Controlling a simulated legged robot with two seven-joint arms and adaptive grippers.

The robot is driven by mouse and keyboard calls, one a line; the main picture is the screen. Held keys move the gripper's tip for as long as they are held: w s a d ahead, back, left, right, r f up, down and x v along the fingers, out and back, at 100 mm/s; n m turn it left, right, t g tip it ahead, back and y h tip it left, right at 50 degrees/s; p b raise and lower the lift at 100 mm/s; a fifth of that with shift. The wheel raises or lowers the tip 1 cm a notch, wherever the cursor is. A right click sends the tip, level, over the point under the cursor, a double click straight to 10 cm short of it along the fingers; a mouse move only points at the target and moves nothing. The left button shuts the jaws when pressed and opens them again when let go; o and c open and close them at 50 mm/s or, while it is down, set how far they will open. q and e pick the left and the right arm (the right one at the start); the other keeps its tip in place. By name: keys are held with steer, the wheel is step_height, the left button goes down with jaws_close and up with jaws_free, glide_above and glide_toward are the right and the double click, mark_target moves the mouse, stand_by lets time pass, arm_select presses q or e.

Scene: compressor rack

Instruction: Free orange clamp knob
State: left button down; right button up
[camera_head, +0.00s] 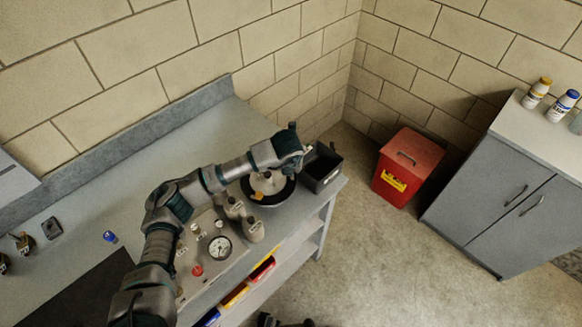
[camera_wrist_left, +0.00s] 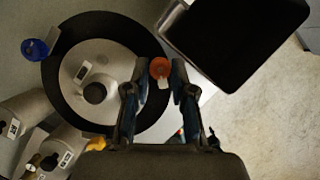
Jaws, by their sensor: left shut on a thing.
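The orange clamp knob (camera_wrist_left: 160,68) shows in the left wrist view at the right rim of a round vessel with a black ring (camera_wrist_left: 62,95) and a pale metal lid (camera_wrist_left: 112,62). My left gripper (camera_wrist_left: 158,88) has its two fingers on either side of the knob and is shut on it. A small pale tag hangs below the knob. In the head view my left gripper (camera_head: 290,150) is above the far side of the black ring (camera_head: 262,201), and the orange knob is hidden there.
A blue knob (camera_wrist_left: 36,48) sits at the ring's left. An open black bin (camera_head: 321,168) stands close beside the vessel. Grey cylinders (camera_head: 254,230) and a gauge (camera_head: 220,247) stand nearer on the bench. A red bin (camera_head: 407,167) and grey cabinet (camera_head: 505,207) stand at right.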

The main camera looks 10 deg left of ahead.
arm_select(q)
steer(key=shift+w+r+n+y, duration=0.1)
steer(key=shift+n+y, duration=0.3)
steer(key=shift+n, duration=0.7)
arm_select(e)
steer(key=shift+w+r, duration=0.35)
steer(key=shift+w, duration=0.3)
steer(key=shift+w+r, duration=0.1)
steer(key=shift+w, duration=0.15)
steer(key=shift+a, duration=0.1)
arm_select(q)
steer(key=c, duration=1)
jaws_free()
steer(key=shift+o, duration=0.2)
steer(key=shift+d, duration=0.1)
arm_select(e)
steer(key=shift+s, duration=0.2)
steer(key=shift+a, duration=0.1)
arm_select(q)
steer(key=v, duration=1.1)
steer(key=shift+r, duration=0.3)
steer(key=shift+d, duration=0.1)
